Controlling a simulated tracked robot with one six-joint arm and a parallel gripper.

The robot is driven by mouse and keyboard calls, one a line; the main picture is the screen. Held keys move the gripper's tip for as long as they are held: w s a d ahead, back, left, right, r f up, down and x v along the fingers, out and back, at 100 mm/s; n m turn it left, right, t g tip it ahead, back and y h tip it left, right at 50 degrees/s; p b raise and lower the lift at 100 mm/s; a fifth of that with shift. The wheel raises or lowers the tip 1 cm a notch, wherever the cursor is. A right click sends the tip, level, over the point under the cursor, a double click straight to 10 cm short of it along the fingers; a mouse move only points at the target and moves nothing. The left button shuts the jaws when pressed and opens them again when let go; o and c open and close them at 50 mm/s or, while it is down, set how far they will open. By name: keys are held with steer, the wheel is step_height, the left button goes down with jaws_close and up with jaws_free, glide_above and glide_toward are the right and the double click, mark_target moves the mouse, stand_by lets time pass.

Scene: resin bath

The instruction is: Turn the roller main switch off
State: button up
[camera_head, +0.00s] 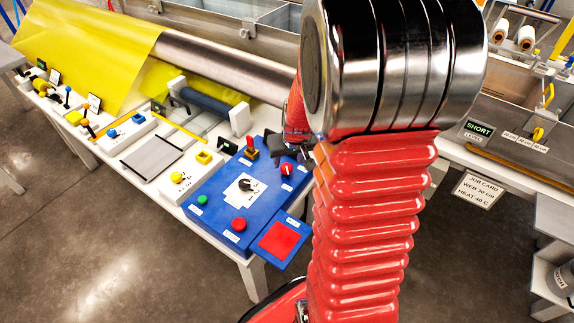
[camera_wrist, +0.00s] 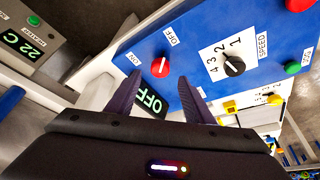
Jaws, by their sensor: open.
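A red rotary knob with ON and OFF labels sits on the blue control panel (camera_head: 215,206), in the head view (camera_head: 287,169) and the wrist view (camera_wrist: 160,67). Its white mark appears to lie towards the OFF label. A dark display (camera_wrist: 152,103) beside the panel reads OFF in green; a finger partly covers its surroundings. My gripper (camera_head: 284,147) is above the panel's far right corner. In the wrist view my gripper (camera_wrist: 162,79) is open and empty, its fingertips either side of the knob's line; contact cannot be told.
A red square pad (camera_head: 277,241) is at the panel's near edge. A yellow web (camera_head: 85,45) and rollers lie behind.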

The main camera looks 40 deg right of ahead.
mark_target(287, 167)
steer(key=shift+x, duration=2.7)
steer(key=c, duration=1)
